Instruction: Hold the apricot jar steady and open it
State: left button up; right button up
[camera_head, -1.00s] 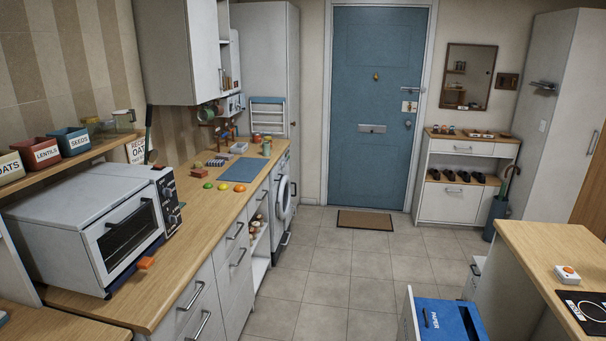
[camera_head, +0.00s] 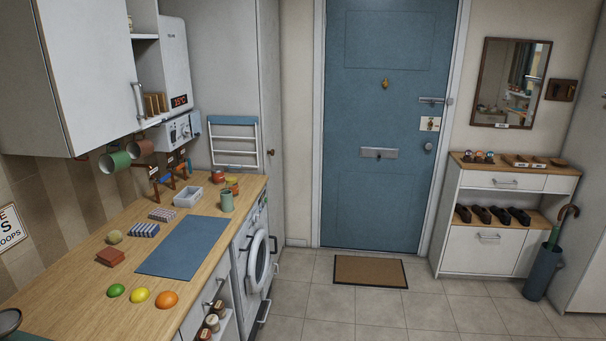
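Neither of my grippers is in view. No label reading apricot can be made out. Small jars (camera_head: 232,184) with red and orange-yellow colours stand at the far end of the wooden counter (camera_head: 60,310). Several more small jars (camera_head: 212,322) with brown or dark lids stand on the open shelf below the counter, partly cut by the lower edge. I cannot tell which of these is the apricot jar.
A green cup (camera_head: 226,200), a grey tray (camera_head: 188,196), a blue mat (camera_head: 183,247), sponges (camera_head: 145,230) and green, yellow and orange round things (camera_head: 140,295) lie on the counter. A washing machine (camera_head: 255,258) stands below. The tiled floor (camera_head: 370,315) is clear up to the doormat (camera_head: 370,271).

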aim_at(234, 187)
jog(key=i+z, duration=0.2)
jog(key=i, duration=1.7)
